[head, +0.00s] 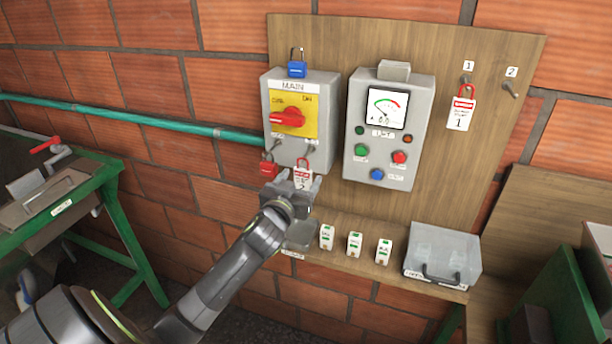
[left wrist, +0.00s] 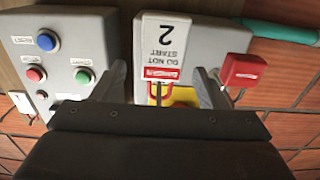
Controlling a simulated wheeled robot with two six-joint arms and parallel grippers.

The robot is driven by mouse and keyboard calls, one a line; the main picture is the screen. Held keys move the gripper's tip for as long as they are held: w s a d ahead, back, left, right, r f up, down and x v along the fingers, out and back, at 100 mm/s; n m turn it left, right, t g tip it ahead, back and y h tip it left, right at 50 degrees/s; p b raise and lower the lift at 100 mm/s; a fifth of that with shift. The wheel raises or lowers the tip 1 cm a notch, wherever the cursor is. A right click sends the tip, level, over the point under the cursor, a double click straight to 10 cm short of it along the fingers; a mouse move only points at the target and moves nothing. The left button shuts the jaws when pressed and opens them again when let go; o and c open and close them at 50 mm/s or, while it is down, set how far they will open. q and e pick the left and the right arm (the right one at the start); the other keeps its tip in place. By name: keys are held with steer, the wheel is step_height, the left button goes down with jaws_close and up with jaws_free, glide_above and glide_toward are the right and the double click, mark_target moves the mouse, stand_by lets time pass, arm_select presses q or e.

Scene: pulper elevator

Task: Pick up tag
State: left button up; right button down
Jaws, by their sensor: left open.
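The white tag with a red "DANGER" band, "DO NOT START" and the number 2 (head: 303,176) hangs by a red loop at the bottom of the grey MAIN switch box (head: 327,105). In the left wrist view the tag (left wrist: 162,45) appears upside down. My left gripper (head: 300,184) is open just in front of the tag. In the left wrist view its fingers (left wrist: 160,85) stand on either side of the tag's width, with a visible gap at each side. Whether the fingers reach its depth is unclear. My right gripper is not in view.
A red padlock (head: 268,167) hangs close left of the tag. The control box (head: 387,130) is to the right. Tag 1 (head: 460,114) hangs on hook 1.

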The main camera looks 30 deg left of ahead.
mark_target(303, 175)
arm_select(q)
steer(key=shift+w+r, duration=0.2)
steer(key=shift+w, duration=0.6)
steer(key=shift+w+a+f+p, duration=0.1)
steer(key=shift+w+a+p, duration=0.1)
steer(key=shift+p, duration=0.1)
steer(key=shift+w+f, duration=0.15)
steer(key=shift+f, duration=0.05)
steer(key=shift+r, duration=0.1)
steer(key=c, duration=1)
steer(key=shift+c, duration=0.2)
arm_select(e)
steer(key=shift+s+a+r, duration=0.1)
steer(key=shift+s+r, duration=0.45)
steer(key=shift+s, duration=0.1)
